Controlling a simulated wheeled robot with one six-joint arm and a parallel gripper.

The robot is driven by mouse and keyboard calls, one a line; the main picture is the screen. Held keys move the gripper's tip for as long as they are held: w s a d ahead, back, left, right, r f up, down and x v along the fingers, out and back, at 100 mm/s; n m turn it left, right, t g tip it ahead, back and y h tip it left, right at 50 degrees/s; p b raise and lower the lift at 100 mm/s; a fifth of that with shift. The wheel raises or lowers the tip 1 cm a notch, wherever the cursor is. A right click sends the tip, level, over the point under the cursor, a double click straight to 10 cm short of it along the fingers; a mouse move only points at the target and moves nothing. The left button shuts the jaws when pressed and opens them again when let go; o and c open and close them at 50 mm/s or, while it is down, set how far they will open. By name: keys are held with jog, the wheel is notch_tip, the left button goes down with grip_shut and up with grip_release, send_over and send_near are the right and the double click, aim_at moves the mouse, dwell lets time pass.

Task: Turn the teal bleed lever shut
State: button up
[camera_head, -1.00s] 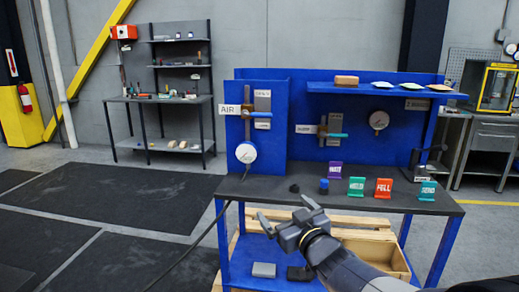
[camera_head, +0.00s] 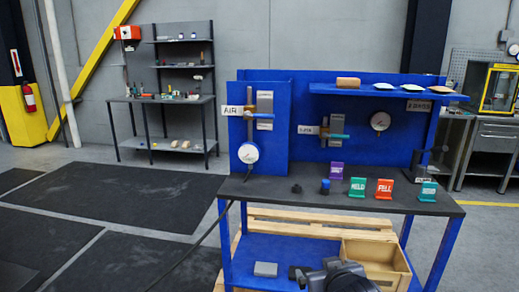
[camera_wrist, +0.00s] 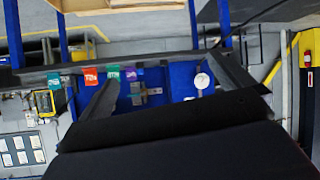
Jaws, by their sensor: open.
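Two valves with short blue-teal levers are on the blue panel (camera_head: 275,168). One lever (camera_head: 264,115) is on the left valve by the AIR tag (camera_head: 232,110). The other lever (camera_head: 339,136) is on the middle valve by a white tag (camera_head: 308,130); both look horizontal. My gripper (camera_wrist: 165,68) is open and empty. In the head view only a dark part of my arm shows at the bottom edge.
The dark bench top (camera_head: 265,190) carries a purple card (camera_head: 336,171), green and orange cards, a blue knob (camera_head: 325,186) and a black knob. A shelf (camera_head: 385,91) overhangs the panel's right side. A wooden crate (camera_head: 377,257) is below. The floor at left is clear.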

jog(key=s+d+f+m+g+h, duration=0.1)
jog(key=s+d+f+g, duration=0.1)
jog(key=s, duration=0.5)
notch_tip(320, 180, down, 3)
jog(key=shift+d+r+g, duration=0.15)
jog(key=shift+r+g, duration=0.05)
jog(key=shift+g, duration=0.4)
jog(key=shift+s, duration=0.1)
